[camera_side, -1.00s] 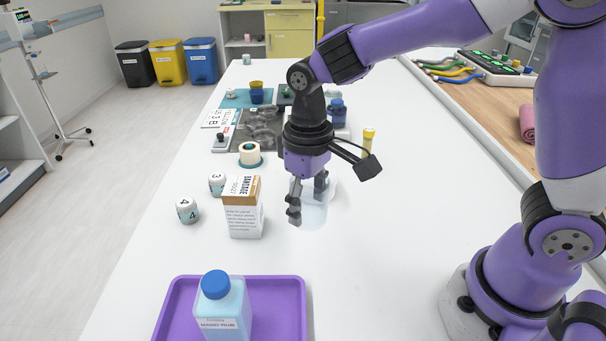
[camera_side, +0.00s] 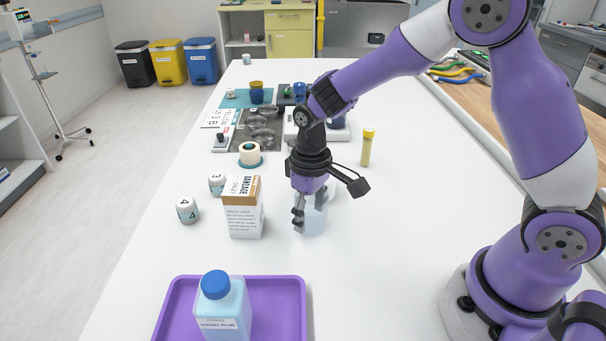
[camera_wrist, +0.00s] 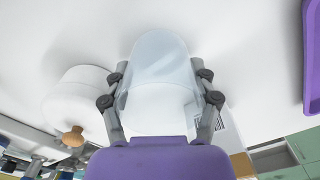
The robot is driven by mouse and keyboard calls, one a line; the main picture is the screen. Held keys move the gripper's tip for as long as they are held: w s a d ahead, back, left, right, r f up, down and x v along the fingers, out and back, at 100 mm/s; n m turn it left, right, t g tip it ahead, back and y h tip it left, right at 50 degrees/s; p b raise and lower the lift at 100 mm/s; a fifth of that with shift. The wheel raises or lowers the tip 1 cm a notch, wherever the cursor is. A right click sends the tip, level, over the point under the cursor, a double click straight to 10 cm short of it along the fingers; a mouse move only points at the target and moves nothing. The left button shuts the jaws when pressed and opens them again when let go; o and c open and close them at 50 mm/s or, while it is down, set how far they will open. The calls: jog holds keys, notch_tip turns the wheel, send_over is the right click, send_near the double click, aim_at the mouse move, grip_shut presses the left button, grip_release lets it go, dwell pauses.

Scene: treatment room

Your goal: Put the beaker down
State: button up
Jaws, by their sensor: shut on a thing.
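The beaker (camera_side: 315,220) is a clear, pale-blue cup in the side view, beside the bandage box. My gripper (camera_side: 305,218) is shut on it from above, with its dark fingers on either side. In the wrist view the translucent beaker (camera_wrist: 158,85) fills the space between the fingers of my gripper (camera_wrist: 160,98). The beaker looks upright and low over the white table (camera_side: 370,260). I cannot tell whether its base touches the surface.
The bandage box (camera_side: 243,208) stands just left of the gripper. Behind the beaker is a white rounded object, also in the wrist view (camera_wrist: 75,100). A purple tray (camera_side: 280,310) with a blue-capped hand rub bottle (camera_side: 222,308) is in front. The table to the right is clear.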

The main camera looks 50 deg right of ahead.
jog(key=o, duration=1.4)
notch_tip(320, 180, up, 13)
jog(key=shift+s+d+r+m+t, duration=0.3)
jog(key=shift+s+d+r+t, duration=0.5)
jog(key=shift+s, duration=1.25)
jog(key=shift+s+d+r+m+t, duration=0.4)
jog(key=shift+s+t, duration=0.65)
jog(key=shift+s, duration=0.95)
jog(key=shift+s+d+r+m+t, duration=0.3)
jog(key=shift+s+d+t, duration=0.55)
jog(key=shift+s, duration=1.2)
jog(key=shift+a+r, duration=0.1)
